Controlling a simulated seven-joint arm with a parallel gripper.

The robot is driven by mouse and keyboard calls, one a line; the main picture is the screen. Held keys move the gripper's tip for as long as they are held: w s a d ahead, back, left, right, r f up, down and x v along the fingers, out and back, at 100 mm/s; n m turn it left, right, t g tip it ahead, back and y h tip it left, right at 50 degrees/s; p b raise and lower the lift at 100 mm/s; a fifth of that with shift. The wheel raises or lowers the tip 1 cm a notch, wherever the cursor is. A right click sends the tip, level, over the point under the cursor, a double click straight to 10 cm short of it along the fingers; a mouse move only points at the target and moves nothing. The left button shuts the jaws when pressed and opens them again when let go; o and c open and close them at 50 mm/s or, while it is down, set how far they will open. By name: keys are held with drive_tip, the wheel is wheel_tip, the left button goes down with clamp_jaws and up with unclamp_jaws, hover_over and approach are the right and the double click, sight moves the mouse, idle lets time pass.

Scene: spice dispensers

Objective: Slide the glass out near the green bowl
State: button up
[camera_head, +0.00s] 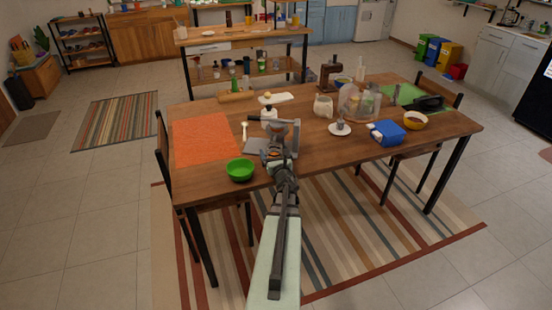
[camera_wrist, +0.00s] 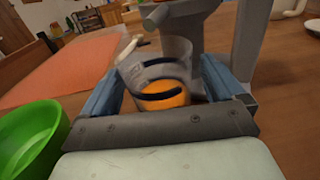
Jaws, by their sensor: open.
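A clear glass (camera_wrist: 155,58) with orange contents low in it stands under the spout of a grey dispenser-like machine (camera_head: 284,130). The machine also shows in the wrist view (camera_wrist: 217,30). My gripper (camera_head: 274,150) is low at the machine's near side. In the wrist view its two fingers (camera_wrist: 160,72) lie on either side of the glass, open; whether they touch it is unclear. The green bowl (camera_head: 240,170) is on the table's near edge, left of my gripper, and fills the lower left of the wrist view (camera_wrist: 30,140). The glass is hidden in the head view.
An orange mat (camera_head: 205,138) covers the table's left end. Between it and the machine lies a light spoon (camera_head: 244,130). A jug (camera_head: 323,106), a cup on a saucer (camera_head: 340,127) and a blue box (camera_head: 386,132) are to the right.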

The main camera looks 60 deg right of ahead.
drive_tip(key=c, duration=1.2)
drive_tip(key=shift+w+a, duration=0.25)
drive_tip(key=shift+a, duration=0.8)
drive_tip(key=shift+w+a, duration=0.2)
drive_tip(key=shift+a, duration=0.85)
drive_tip(key=shift+w+a, duration=0.25)
drive_tip(key=shift+a, duration=0.8)
drive_tip(key=o, duration=1.3)
